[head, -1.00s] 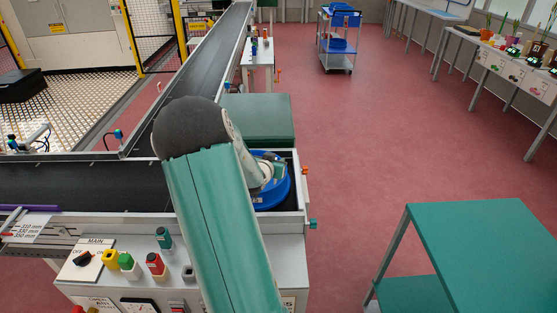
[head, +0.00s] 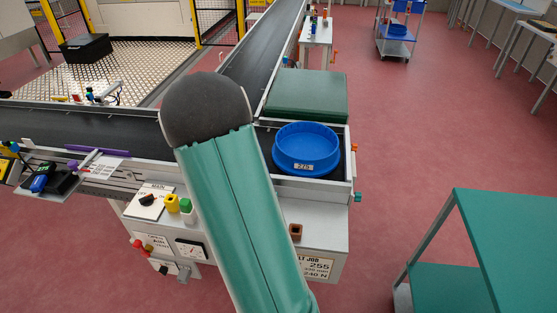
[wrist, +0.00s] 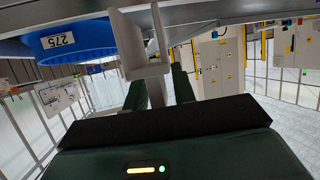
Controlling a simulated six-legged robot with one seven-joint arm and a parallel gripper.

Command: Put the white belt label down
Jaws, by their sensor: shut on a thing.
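In the wrist view, my gripper (wrist: 158,88) shows its two dark fingers with a pale, flat-sided white piece (wrist: 143,45) at their tips. I take this piece to be the white belt label; its printing does not show. It is held up close to the underside of a grey structure, and I cannot tell whether it touches. In the head view, my own arm hides the gripper and the label.
A blue round tub (head: 306,148) marked 275 sits on the belt's near end; it also shows in the wrist view (wrist: 75,42). A control panel with knobs (head: 160,205) faces me. A dark green block (head: 308,95) lies behind the tub. A green table (head: 520,225) stands right; red floor between is clear.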

